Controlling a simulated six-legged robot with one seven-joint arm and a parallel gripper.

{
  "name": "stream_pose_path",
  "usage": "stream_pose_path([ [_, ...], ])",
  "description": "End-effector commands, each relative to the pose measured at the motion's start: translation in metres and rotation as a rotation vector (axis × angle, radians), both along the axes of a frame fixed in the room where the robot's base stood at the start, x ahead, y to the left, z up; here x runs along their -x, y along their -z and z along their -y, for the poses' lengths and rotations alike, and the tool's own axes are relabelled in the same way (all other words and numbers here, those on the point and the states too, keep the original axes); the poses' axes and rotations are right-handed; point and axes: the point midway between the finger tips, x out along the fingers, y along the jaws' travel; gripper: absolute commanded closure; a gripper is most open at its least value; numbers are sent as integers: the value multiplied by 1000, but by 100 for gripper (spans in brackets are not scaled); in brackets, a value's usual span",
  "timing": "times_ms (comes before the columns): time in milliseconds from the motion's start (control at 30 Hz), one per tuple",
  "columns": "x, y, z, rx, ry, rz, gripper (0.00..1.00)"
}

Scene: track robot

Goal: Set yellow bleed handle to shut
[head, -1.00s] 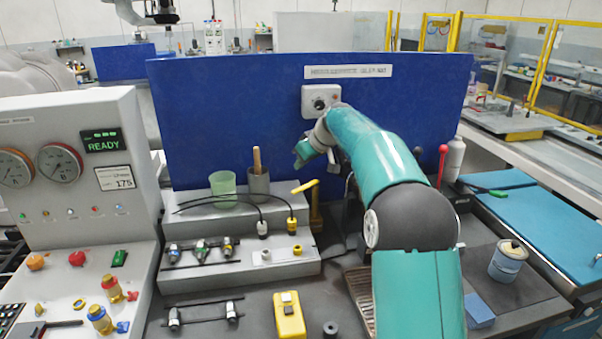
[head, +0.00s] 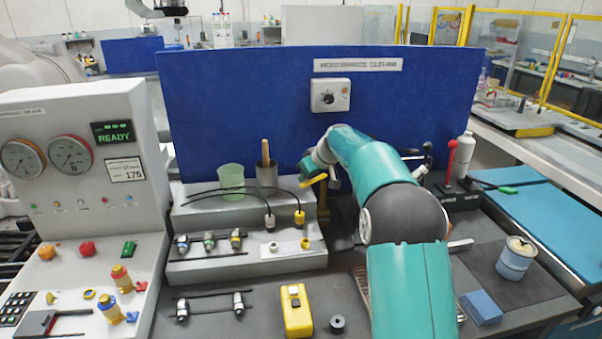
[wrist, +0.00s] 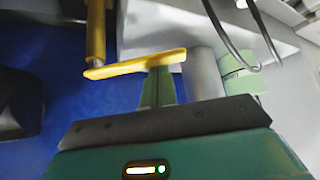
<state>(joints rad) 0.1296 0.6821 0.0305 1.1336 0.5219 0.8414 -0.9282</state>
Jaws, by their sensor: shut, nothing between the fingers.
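The yellow bleed handle (head: 312,182) is a short flat bar on top of a yellow post (head: 323,208), beside the right end of the grey stepped rack. In the head view it slants up to the right. In the wrist view the handle (wrist: 135,63) lies across the picture near my fingertips, with the post (wrist: 96,30) above its left part. My gripper (head: 316,172) is at the handle in the head view. In the wrist view its green fingers (wrist: 158,82) are together and empty, their tips at the handle's edge. I cannot tell whether they touch it.
A green cup (head: 231,180) and a grey cup (head: 267,175) holding a wooden stick stand left of the handle. Black cables (head: 245,192) arc over the rack. A blue panel (head: 240,110) rises behind. A red-knobbed lever (head: 450,160) stands to the right.

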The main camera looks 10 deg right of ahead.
Motion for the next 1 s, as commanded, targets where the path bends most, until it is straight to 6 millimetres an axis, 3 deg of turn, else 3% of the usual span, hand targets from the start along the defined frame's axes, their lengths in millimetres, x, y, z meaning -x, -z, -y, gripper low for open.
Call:
stream_pose_path([
  [567,4,-1,3,1,-18,2,100],
  [1000,15,0,11,-2,-195,0,100],
])
